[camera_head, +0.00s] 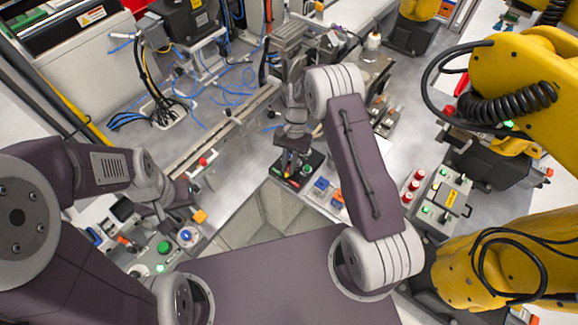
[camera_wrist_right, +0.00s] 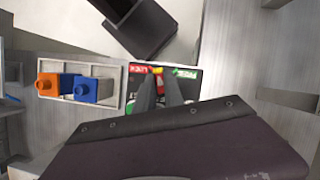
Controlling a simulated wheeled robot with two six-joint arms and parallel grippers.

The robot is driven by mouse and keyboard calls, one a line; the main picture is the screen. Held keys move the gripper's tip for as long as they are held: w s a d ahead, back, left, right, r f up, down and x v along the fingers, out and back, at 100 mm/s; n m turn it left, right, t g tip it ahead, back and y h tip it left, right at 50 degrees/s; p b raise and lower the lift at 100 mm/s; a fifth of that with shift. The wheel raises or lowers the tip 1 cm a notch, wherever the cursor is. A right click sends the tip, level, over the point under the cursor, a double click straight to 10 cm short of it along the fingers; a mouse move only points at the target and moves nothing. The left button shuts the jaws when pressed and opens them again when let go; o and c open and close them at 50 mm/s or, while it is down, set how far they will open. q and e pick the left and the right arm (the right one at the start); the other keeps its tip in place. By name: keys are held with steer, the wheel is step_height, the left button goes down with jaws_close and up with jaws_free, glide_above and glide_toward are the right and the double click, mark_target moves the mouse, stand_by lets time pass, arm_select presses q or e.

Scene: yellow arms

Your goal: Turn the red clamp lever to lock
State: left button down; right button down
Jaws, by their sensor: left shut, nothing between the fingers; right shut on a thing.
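In the right wrist view the red clamp lever (camera_wrist_right: 159,84), with a yellow tip, stands over a black panel (camera_wrist_right: 196,88) between the two dark fingers of my right gripper (camera_wrist_right: 161,80). The gripper is shut on it. In the head view my right gripper (camera_head: 290,160) reaches down to the panel (camera_head: 308,170) and hides most of the lever. My left gripper (camera_head: 183,208) is shut and empty above the left control panel.
Left of the lever panel in the wrist view, a pale tray holds an orange block (camera_wrist_right: 48,86) and a blue block (camera_wrist_right: 87,90). Yellow arms (camera_head: 530,80) stand at the right in the head view. A button box (camera_head: 440,203) and a left control panel (camera_head: 165,250) flank me.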

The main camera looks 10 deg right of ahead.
steer(key=n+h, duration=0.1)
steer(key=n, duration=0.1)
steer(key=n+h, duration=0.1)
steer(key=n, duration=0.1)
steer(key=shift+a+n+g+b, duration=0.1)
steer(key=shift+n+g+b, duration=0.2)
steer(key=shift+n+b, duration=0.1)
steer(key=shift+n, duration=0.3)
steer(key=c, duration=1.4)
jaws_free()
steer(key=shift+c, duration=0.2)
steer(key=shift+w+r, duration=0.15)
steer(key=shift+r, duration=0.05)
steer(key=b+v, duration=0.2)
steer(key=v, duration=0.6)
steer(key=shift+r, duration=0.35)
